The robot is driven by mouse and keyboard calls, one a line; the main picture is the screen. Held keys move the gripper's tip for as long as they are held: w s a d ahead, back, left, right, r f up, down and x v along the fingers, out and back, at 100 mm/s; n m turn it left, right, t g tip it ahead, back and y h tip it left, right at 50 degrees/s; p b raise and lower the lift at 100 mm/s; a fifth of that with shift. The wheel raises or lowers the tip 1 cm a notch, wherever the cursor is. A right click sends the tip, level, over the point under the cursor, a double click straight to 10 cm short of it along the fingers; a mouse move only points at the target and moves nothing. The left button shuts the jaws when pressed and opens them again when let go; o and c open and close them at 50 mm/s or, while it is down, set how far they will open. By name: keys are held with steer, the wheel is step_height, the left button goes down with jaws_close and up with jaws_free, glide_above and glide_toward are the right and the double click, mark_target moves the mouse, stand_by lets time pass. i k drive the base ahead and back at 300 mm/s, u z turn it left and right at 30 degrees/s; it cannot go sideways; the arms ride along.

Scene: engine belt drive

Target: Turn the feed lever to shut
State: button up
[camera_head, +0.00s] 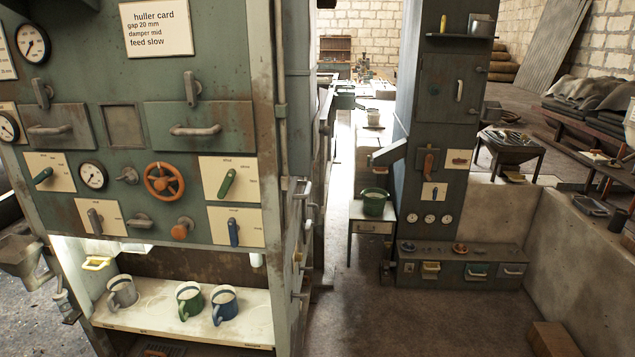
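The green machine carries several levers on cream plates, and I cannot read their small labels, so I cannot tell which is the feed lever. A green lever (227,184) on the right plate tilts up to the right. Another green lever (43,175) at the left also tilts up to the right. A blue lever (233,232) stands nearly upright. A grey lever (95,221) leans slightly left on its plate. A card (157,28) above reads "huller card, gap 20 mm, damper mid, feed slow". My gripper is not in view.
An orange handwheel (164,182) and an orange knob (182,229) sit between the plates. Several mugs stand on the white shelf (150,318) below. A second machine (440,130) with an orange lever (428,162) stands at the right. Floor (400,325) is clear before it.

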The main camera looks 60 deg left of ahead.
mark_target(228, 180)
steer(key=z, duration=0.85)
steer(key=k, duration=0.85)
steer(key=u, duration=2.15)
